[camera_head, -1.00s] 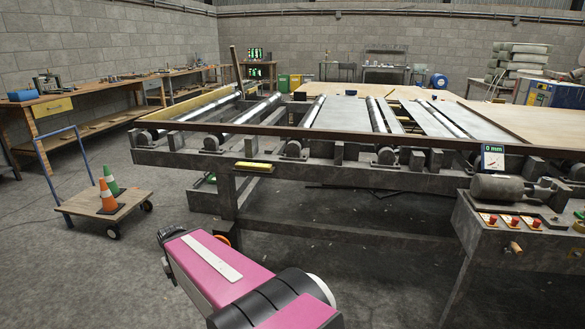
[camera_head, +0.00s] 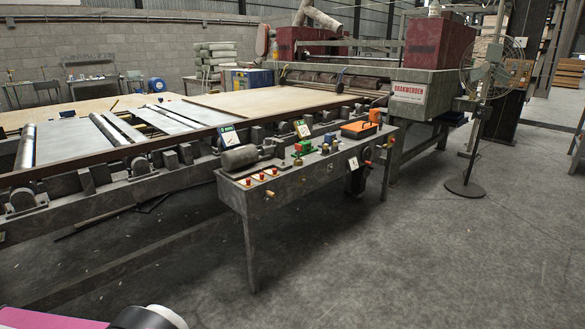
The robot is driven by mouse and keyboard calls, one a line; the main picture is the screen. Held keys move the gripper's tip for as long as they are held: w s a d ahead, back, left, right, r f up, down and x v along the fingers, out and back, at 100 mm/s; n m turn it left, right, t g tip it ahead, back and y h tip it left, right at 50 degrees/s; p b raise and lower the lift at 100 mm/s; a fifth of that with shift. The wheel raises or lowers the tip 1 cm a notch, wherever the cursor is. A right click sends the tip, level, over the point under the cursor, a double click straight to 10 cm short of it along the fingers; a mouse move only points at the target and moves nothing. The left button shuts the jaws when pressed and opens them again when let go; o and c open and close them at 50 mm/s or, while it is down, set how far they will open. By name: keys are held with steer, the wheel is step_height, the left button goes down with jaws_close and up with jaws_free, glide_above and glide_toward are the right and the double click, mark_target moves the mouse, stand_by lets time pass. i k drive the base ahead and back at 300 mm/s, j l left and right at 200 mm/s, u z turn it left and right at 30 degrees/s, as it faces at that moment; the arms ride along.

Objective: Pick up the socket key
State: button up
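I cannot make out a socket key for certain in this view. Several small items lie on the grey metal side table (camera_head: 230,189) in front of the roller machine, too small to name surely. Among them are an orange and black object (camera_head: 358,129) at the right end and a small green object (camera_head: 304,147) near the middle. My gripper is not in view. Only a pink and black part of my arm shows at the bottom left corner.
A roller conveyor (camera_head: 82,183) with boards runs along the left and back. A red and grey machine marked BRAKWERDEN (camera_head: 409,92) stands behind. A pedestal fan (camera_head: 480,150) stands at the right. The concrete floor (camera_head: 420,260) in front is clear.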

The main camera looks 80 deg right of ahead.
mark_target(298, 147)
steer(key=z, duration=2.6)
steer(key=i+j+z, duration=0.45)
steer(key=i, duration=0.05)
